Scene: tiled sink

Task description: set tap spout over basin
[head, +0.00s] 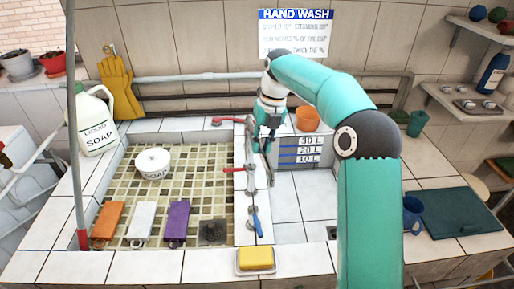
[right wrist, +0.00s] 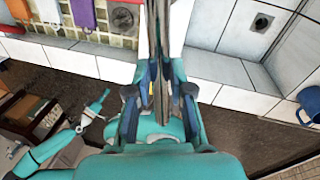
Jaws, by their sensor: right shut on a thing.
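The grey metal tap spout (head: 250,158) stands over the divider between the two basins in the head view. My right gripper (head: 264,142) reaches down to it from above and partly hides it. In the right wrist view the right gripper (right wrist: 160,95) is shut on the spout, a long grey bar (right wrist: 159,35) running between its fingers. The left basin (head: 131,190) has mosaic tiles and the right basin (head: 287,206) plain white tiles. A teal arm with a pale gripper (right wrist: 98,107), likely my left, shows low in the right wrist view; its jaws are too small to judge.
Red (head: 233,169) and blue (head: 255,221) handles sit near the divider. A yellow sponge (head: 256,258) is on the front ledge. An orange pot (head: 307,118) stands behind.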

